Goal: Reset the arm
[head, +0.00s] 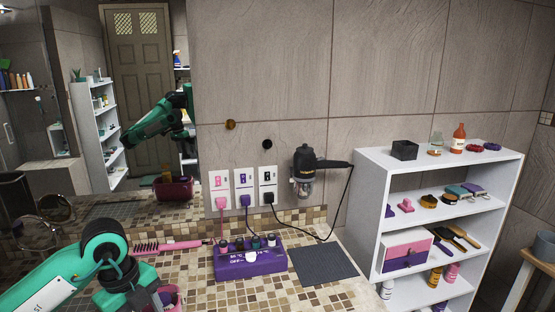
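My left arm (105,255), green, white and black, comes in at the lower left over the tiled counter. It bends down at a round joint, and its lower end runs to the bottom edge of the head view. The fingers of my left gripper do not show. My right arm and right gripper are not in view. The mirror (85,130) also shows a reflection of a green arm (155,118).
On the mosaic counter (340,292) are a pink brush (180,244), a purple box (250,263) with small bottles, a dark mat (323,264) and a pink cup (170,297) near my arm. A hair dryer (305,165) hangs on the wall. A white shelf (372,185) stands right.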

